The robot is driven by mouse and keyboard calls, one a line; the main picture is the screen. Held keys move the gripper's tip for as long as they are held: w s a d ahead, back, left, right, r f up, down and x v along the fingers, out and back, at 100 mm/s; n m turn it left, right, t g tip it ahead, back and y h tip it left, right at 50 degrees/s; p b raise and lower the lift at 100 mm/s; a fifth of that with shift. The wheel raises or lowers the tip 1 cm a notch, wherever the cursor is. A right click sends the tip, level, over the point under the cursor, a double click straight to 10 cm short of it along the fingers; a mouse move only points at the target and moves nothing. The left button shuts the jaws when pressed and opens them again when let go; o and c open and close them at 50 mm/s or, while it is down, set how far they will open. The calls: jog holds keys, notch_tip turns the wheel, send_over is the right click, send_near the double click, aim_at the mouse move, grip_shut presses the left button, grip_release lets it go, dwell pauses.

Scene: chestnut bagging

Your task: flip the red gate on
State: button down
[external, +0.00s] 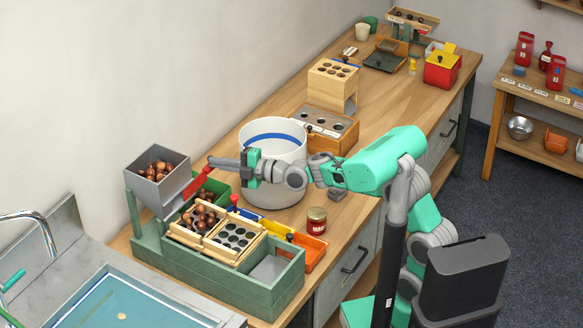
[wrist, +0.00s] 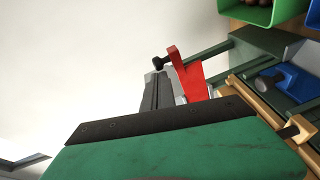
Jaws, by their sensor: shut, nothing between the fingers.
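The red gate (external: 198,182) is a flat red lever at the right side of the grey hopper (external: 147,190), which holds several chestnuts. My gripper (external: 213,162) is shut and empty, its fingertips near the upper end of the gate. In the wrist view the red gate (wrist: 190,78) stands just beyond and right of my shut fingers (wrist: 157,92), with a dark knob near its top. Whether fingers and gate touch I cannot tell. The green gripper body hides the lower part of the wrist view.
Below the hopper is a green frame (external: 210,282) with a wooden holder of chestnuts (external: 201,219) and a tray of round holes (external: 235,238). A white bucket (external: 285,190) stands behind my wrist. A small jar (external: 316,222) and blue, yellow and orange bins are close by.

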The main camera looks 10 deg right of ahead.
jog(key=shift+d, duration=0.1)
jog(key=s+d+r+b, duration=0.1)
jog(key=s+d+b, duration=0.1)
jog(key=s+d, duration=0.5)
jog(key=shift+s+r, duration=0.15)
jog(key=shift+s, duration=0.9)
jog(key=w+d+f+m+g+h+p, duration=0.1)
jog(key=d+m+h+p, duration=0.6)
jog(key=d, duration=0.5)
jog(key=w+d+f+m+h+p, duration=0.1)
jog(key=d+f+m+h+p, duration=0.3)
jog(key=d+m, duration=0.6)
jog(key=s+d+m+g+h+p, duration=0.2)
jog(key=s+d+m, duration=0.3)
jog(key=d, duration=0.3)
jog(key=s+d+m+g+h+p, duration=0.1)
jog(key=s+d+m+g+p, duration=0.2)
jog(key=d, duration=0.5)
jog(key=s+m+p, duration=0.1)
jog(key=s+m, duration=0.1)
jog(key=s, duration=0.1)
jog(key=shift+s+d+r+h+p, duration=0.15)
jog(key=shift+s+d+h+p, duration=0.15)
jog(key=shift+d+h+p, duration=0.1)
